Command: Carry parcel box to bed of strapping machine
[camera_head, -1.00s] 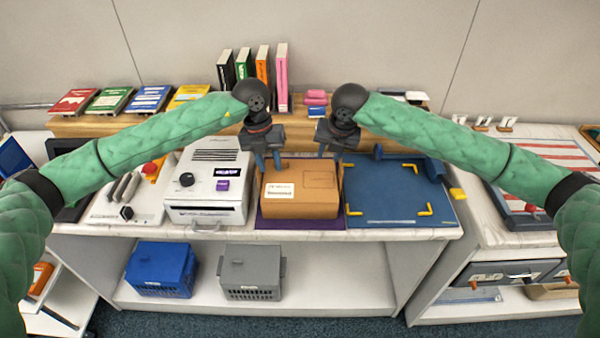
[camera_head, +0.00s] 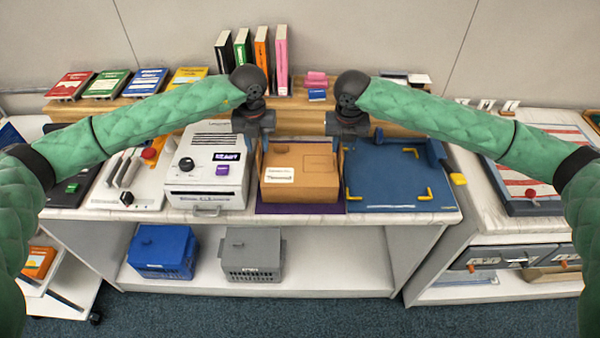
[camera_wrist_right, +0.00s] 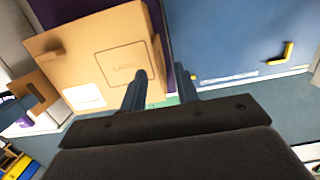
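The parcel box (camera_head: 300,172) is brown cardboard with a white label and an upright tab on its left and right sides. It sits on a purple mat (camera_head: 290,208). In the right wrist view the box (camera_wrist_right: 105,50) shows a holed tab at left. My right gripper (camera_wrist_right: 162,72) has its fingers apart, one on each side of the box's right tab, with a visible gap. It is also in the head view (camera_head: 346,140). My left gripper (camera_head: 262,140) is at the left tab; its fingers are hardly visible. The strapping machine bed seems to be the blue plate (camera_head: 390,178) with yellow corner marks.
A white label-printing machine (camera_head: 208,170) stands left of the box. A wooden ledge with upright books (camera_head: 262,55) runs behind. Blue (camera_head: 163,250) and grey (camera_head: 252,252) baskets are on the shelf below.

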